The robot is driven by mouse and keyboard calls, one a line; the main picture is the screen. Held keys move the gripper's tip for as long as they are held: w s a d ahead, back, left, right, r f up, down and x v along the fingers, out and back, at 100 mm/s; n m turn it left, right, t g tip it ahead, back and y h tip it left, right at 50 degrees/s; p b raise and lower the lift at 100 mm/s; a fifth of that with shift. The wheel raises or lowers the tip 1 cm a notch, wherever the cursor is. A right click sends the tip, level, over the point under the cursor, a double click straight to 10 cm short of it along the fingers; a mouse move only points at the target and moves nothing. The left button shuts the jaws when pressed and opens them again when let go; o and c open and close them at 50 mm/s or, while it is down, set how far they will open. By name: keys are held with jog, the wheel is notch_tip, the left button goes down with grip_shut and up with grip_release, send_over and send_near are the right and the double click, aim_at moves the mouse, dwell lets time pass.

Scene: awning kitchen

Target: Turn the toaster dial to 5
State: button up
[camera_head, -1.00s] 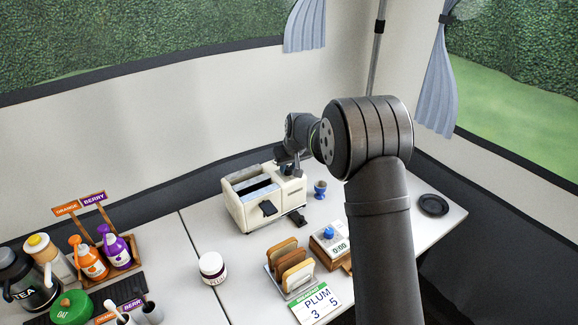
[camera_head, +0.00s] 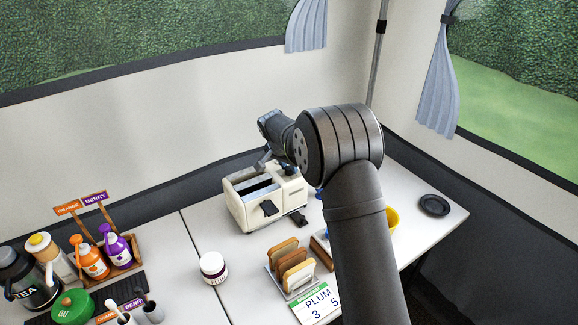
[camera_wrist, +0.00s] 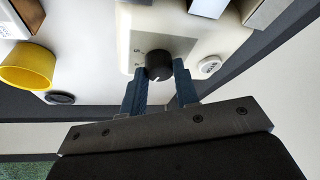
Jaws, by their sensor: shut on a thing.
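The cream toaster (camera_head: 236,209) stands on the table in the head view, and its body (camera_wrist: 205,30) fills the top middle of the wrist view. Its black dial (camera_wrist: 158,61) sits on a grey panel with small printed numbers, one looking like a 5. A pale mark shows on the dial's lower edge; the number it meets cannot be read. My gripper (camera_wrist: 160,76) is shut on the dial, with one blue-grey finger on each side.
A yellow bowl (camera_wrist: 28,66) and black disc (camera_wrist: 60,98) lie left in the wrist view. A toast rack (camera_head: 291,268), PLUM 3 5 card (camera_head: 318,303) and jar (camera_head: 213,267) stand in front of the toaster.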

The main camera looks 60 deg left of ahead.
jog(key=m, duration=0.2)
jog(key=m+h, duration=0.1)
jog(key=m, duration=0.1)
jog(key=shift+a+f+m+t+h, duration=0.1)
jog(key=shift+a+m+t+h, duration=0.05)
jog(key=shift+m+t+h, duration=0.15)
jog(key=m+h, duration=0.1)
jog(key=m, duration=0.3)
jog(key=shift+a+m+h, duration=0.15)
jog(key=shift+m+h, duration=0.15)
jog(key=shift+h, duration=0.1)
jog(key=m+g+h, duration=0.1)
jog(key=m, duration=0.3)
jog(key=shift+a+m+g+h, duration=0.1)
jog(key=shift+m+g+h, duration=0.6)
jog(key=shift+m, duration=1.4)
jog(key=o, duration=1)
jog(key=shift+w, duration=0.1)
jog(key=shift+r, duration=0.2)
